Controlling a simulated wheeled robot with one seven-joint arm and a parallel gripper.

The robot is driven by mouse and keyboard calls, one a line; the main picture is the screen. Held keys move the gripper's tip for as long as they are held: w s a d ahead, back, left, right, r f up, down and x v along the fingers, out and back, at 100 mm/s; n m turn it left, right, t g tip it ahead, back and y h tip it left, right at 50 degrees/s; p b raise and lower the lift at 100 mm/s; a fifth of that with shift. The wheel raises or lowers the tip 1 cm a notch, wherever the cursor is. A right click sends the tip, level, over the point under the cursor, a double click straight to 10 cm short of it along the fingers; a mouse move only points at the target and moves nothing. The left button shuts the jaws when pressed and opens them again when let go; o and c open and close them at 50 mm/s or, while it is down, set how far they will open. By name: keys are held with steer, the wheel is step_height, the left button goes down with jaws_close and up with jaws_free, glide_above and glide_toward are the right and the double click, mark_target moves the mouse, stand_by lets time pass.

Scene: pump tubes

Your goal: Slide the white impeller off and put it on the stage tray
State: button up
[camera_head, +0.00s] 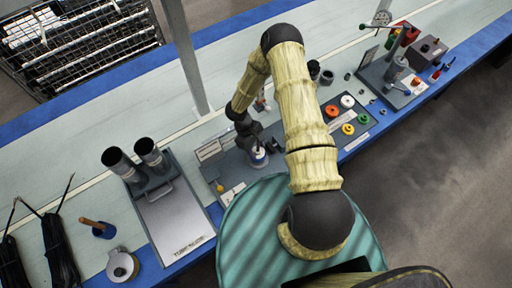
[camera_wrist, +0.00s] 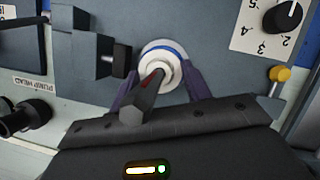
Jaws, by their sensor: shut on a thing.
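The shaft points toward the wrist camera. My gripper (camera_wrist: 160,72) has a purple finger on each side of the impeller and is shut on it. In the head view my gripper (camera_head: 257,155) is low over the grey pump station, with a white round part (camera_head: 259,162) just under it. Which flat tray is the stage tray is not clear; a grey panel (camera_head: 350,120) with coloured rings lies to the right.
A grey tray (camera_head: 175,217) with two dark cups (camera_head: 132,165) stands at the left. A yellow knob (camera_wrist: 279,74), a black dial (camera_wrist: 283,16) and a dark block (camera_wrist: 82,45) surround the shaft. A lever press (camera_head: 395,75) is at the far right. A post (camera_head: 185,55) rises behind.

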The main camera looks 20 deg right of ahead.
mark_target(256, 149)
steer(key=shift+r, duration=0.5)
stand_by(0.3)
step_height(256, 149, up, 14)
steer(key=p, duration=0.9)
steer(key=shift+r, duration=0.15)
stand_by(2.0)
steer(key=shift+w, duration=0.1)
steer(key=w+d+r+m+y+b, duration=0.1)
steer(key=w+r+m+y+b, duration=0.1)
steer(key=w+m, duration=0.3)
steer(key=shift+w+r+m+g+y, duration=0.4)
steer(key=shift+r+m+y, duration=0.15)
steer(key=shift+m, duration=0.95)
steer(key=shift+d, duration=0.2)
